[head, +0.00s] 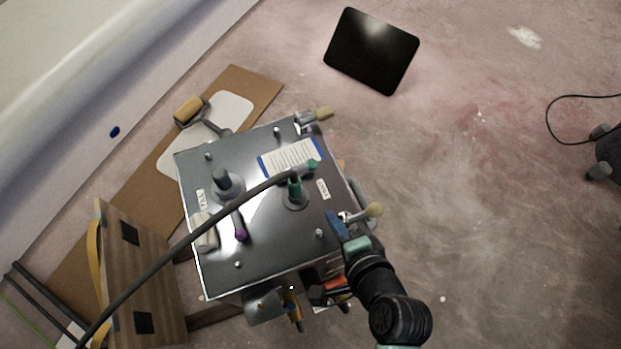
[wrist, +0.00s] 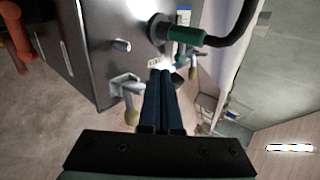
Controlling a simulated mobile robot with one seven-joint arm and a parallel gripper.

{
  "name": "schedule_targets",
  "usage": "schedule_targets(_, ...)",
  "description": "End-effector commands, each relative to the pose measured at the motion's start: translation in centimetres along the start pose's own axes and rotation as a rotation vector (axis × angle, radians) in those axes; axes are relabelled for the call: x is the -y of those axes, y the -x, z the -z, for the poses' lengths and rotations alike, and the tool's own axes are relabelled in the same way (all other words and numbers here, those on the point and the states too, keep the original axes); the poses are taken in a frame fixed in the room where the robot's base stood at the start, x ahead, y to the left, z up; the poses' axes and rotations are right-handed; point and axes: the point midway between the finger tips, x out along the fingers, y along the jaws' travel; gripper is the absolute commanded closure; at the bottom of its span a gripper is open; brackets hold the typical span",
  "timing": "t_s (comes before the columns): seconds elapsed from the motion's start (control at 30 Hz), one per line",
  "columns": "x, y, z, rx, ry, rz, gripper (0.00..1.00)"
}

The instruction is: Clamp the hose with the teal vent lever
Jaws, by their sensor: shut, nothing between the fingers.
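A green hose end (head: 295,188) stands on a round fitting in the right half of the metal panel. Its dark hose (head: 160,262) arcs off to the lower left. A small teal tip (head: 312,163), seemingly of the teal lever, shows just beyond the green end, near the paper.
A lever with a pale knob (head: 374,210) sticks out beside my gripper. The panel (head: 270,245) also bears a grey-capped fitting (head: 222,182), a purple-tipped lever (head: 240,232) and a blue-edged paper (head: 290,158).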

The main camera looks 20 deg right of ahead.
Motion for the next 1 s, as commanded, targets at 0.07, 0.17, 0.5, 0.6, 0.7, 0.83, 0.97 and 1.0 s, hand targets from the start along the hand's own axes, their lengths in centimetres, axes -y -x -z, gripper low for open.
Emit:
schedule_targets(0.07,0.1,-0.1,0.0,0.000,0.002,0.001,1.00)
schedule_targets(0.17,0.0,-0.6,0.0,0.000,0.003,0.002,1.00)
schedule_targets(0.5,0.0,-7.0,-0.1,0.002,0.005,0.004,1.00)
schedule_targets(0.6,0.0,-9.2,0.0,0.001,0.004,0.004,1.00)
schedule_targets(0.7,0.6,-10.8,-0.1,0.001,0.007,0.005,1.00)
schedule_targets(0.83,2.0,-11.8,-0.1,0.001,0.006,0.005,1.00)
schedule_targets(0.97,2.8,-12.5,-0.1,0.000,0.006,0.002,1.00)
schedule_targets(1.0,2.9,-12.6,-0.1,0.000,0.006,0.003,1.00)
